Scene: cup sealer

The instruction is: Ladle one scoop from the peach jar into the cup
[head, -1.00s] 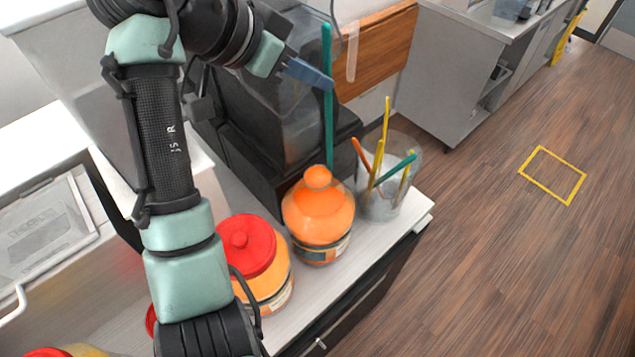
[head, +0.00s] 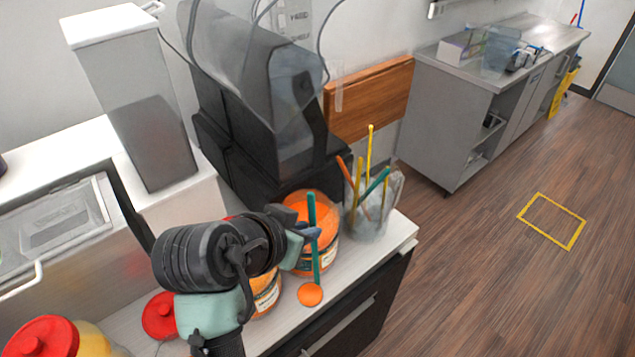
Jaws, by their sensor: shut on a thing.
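The peach jar (head: 325,262) stands on the counter, its wide mouth showing orange contents. My gripper (head: 312,233) is shut on the teal handle of a ladle (head: 312,208), in front of the jar. The handle hangs nearly upright. At its lower end is the ladle's round bowl (head: 310,294), which looks full of orange. I see no cup that I can make out.
A clear container (head: 375,218) with several coloured handles stands right of the jar. A dark machine (head: 270,120) stands behind. Red-lidded jars (head: 160,316) are at lower left; my wrist partly hides another jar (head: 266,296). The counter's right front edge (head: 385,258) is bare.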

